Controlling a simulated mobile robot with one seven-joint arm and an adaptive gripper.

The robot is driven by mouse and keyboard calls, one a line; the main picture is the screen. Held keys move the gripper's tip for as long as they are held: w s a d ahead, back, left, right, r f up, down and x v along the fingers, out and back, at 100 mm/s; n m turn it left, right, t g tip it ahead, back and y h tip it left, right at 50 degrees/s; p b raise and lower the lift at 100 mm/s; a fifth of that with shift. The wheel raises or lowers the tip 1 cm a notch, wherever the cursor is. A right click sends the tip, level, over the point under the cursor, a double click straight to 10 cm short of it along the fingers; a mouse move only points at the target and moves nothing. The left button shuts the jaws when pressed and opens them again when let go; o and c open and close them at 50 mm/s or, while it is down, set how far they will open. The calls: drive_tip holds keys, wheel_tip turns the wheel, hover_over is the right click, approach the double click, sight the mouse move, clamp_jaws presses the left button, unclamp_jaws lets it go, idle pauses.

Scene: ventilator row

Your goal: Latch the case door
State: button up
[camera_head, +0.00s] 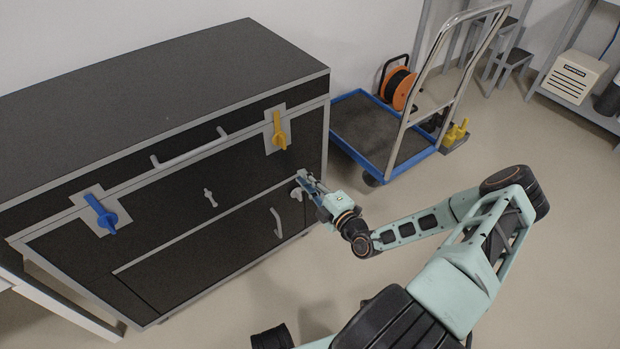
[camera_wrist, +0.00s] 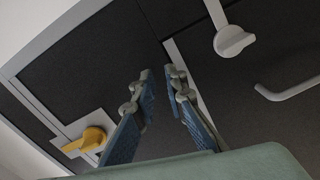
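The case (camera_head: 160,90) is a large black chest with grey edging. Its lower front door (camera_head: 215,250) looks closed, with a pale bar handle (camera_head: 277,222) near its right end; the handle also shows in the wrist view (camera_wrist: 288,90). A pale turning latch (camera_head: 296,193) sits near the door's upper right corner, and shows at upper right in the wrist view (camera_wrist: 234,41). My gripper (camera_head: 304,180) is close to the case front beside this latch, partly covering that corner. In the wrist view its blue fingers (camera_wrist: 159,73) are apart, with nothing visible between them. The latch lies outside them.
Higher on the case are a yellow latch (camera_head: 279,131), a blue latch (camera_head: 102,213), a long handle (camera_head: 190,153) and a small T-shaped knob (camera_head: 210,197). A blue-edged trolley (camera_head: 358,150) stands right of the case. Floor (camera_head: 560,230) is clear at right.

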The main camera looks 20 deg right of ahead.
drive_tip(key=s+d+m+p, duration=0.1)
drive_tip(key=m+p, duration=0.2)
drive_tip(key=m, duration=0.1)
drive_tip(key=s+d+m+g+p, duration=0.1)
drive_tip(key=s+d+m+p, duration=0.1)
drive_tip(key=m+p, duration=0.1)
drive_tip(key=s+d+m+p, duration=0.2)
drive_tip(key=m+p, duration=0.2)
drive_tip(key=m, duration=0.1)
drive_tip(key=shift+d+r+g+h, duration=0.2)
drive_tip(key=shift+g+h, duration=0.2)
clamp_jaws()
drive_tip(key=w+a+f+m+b, duration=0.1)
drive_tip(key=w+f+m, duration=0.1)
drive_tip(key=w+f, duration=0.5)
drive_tip(key=shift+w+a+m, duration=0.3)
drive_tip(key=shift+w+a, duration=0.05)
drive_tip(key=shift+w, duration=0.25)
drive_tip(key=shift+f+b, duration=0.15)
drive_tip(key=shift+b, duration=0.15)
drive_tip(key=shift+d+f+b, duration=0.15)
drive_tip(key=shift+f+b, duration=0.35)
drive_tip(key=shift+b, duration=0.45)
